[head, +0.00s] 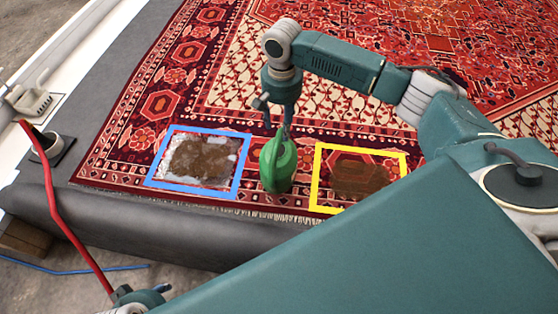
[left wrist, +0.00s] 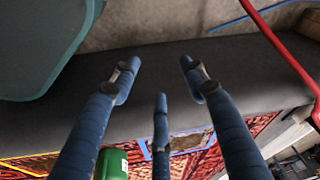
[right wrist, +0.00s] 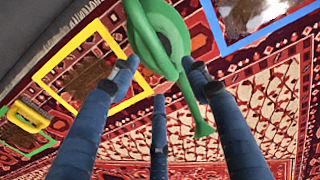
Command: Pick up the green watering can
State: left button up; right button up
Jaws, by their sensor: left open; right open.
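The green watering can (head: 278,165) stands on the red patterned rug between the blue and yellow frames. My right gripper (head: 281,127) points down right at the can's top, partly in front of it. In the right wrist view the can (right wrist: 176,40) lies just beyond the open fingers (right wrist: 160,78), with its handle loop near the fingertips and its spout reaching down past the right finger. Whether a finger touches it I cannot tell. My left gripper (head: 143,297) is partly visible at the lower left. Its open, empty fingers (left wrist: 158,80) show in the left wrist view, which catches part of the can (left wrist: 112,164).
The blue frame (head: 241,170) surrounds a soapy brown patch, the yellow frame (head: 316,180) a brown stain. A green frame (right wrist: 50,148) with a yellow-handled item (right wrist: 30,114) shows too. A red hose (head: 62,222) crosses the grey padded edge (head: 130,225) at left.

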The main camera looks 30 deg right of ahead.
aim_at(281, 135)
notch_tip(281, 135, down, 5)
jog(key=shift+s+a+b, duration=0.1)
jog(key=shift+b, duration=0.75)
pick_arm(q)
jog(key=v, duration=0.6)
jog(key=shift+w+r, duration=0.2)
jog(key=shift+r, duration=0.25)
jog(key=shift+a, duration=0.15)
pick_arm(e)
jog(key=shift+c, duration=0.5)
grip_shut()
jog(key=shift+r, duration=0.15)
